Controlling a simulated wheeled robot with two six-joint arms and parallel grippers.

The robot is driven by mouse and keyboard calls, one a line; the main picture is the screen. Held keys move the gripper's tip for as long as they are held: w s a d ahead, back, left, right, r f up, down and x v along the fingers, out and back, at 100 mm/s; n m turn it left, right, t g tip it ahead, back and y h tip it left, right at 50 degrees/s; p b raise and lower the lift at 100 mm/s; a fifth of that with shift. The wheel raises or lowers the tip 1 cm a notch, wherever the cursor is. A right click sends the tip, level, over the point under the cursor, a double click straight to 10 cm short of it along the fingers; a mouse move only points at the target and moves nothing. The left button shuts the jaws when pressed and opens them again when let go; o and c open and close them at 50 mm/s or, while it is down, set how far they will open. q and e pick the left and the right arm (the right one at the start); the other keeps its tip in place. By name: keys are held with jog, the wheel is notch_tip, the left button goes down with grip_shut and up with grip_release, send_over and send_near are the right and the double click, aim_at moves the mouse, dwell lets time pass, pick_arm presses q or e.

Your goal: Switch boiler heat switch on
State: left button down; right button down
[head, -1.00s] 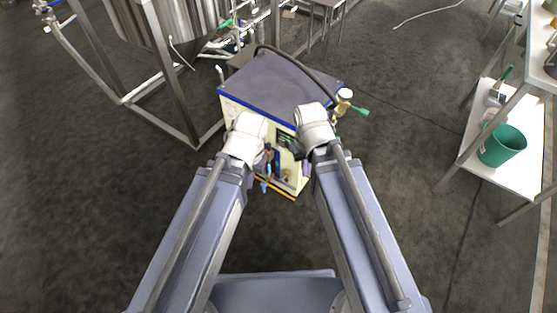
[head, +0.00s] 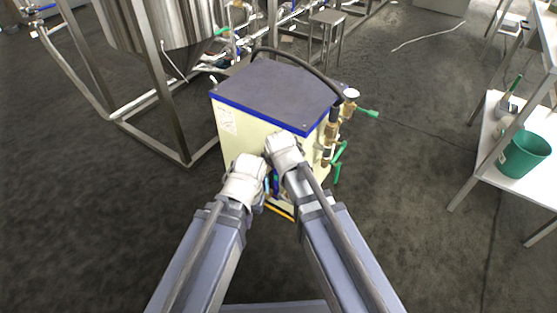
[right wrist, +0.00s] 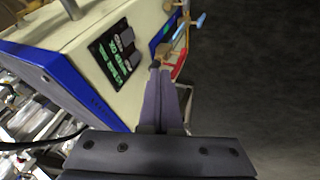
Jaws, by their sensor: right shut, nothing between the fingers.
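The boiler is a cream box with a dark top and blue trim (head: 275,85), standing in front of me. In the right wrist view its front (right wrist: 150,22) shows a dark control panel (right wrist: 116,53) with green-lit displays and grey switch-like parts. I cannot tell which part is the heat switch or its state. My right gripper (right wrist: 161,78) is shut and empty, its tips beside the panel's edge near brown and blue fittings; contact is unclear. In the head view my wrists cover the panel. My left wrist (head: 245,180) is at the boiler's front; its fingers are hidden.
Pipes with green-handled valves (head: 340,155) run down the boiler's right side. A black hose (head: 300,57) arches over its top. A steel tank frame (head: 165,90) stands at left. A shelf with a green bucket (head: 524,155) is at right.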

jog(key=shift+w+a+r+n, duration=0.2)
jog(key=shift+w+a+n, duration=0.2)
jog(key=shift+a, duration=0.2)
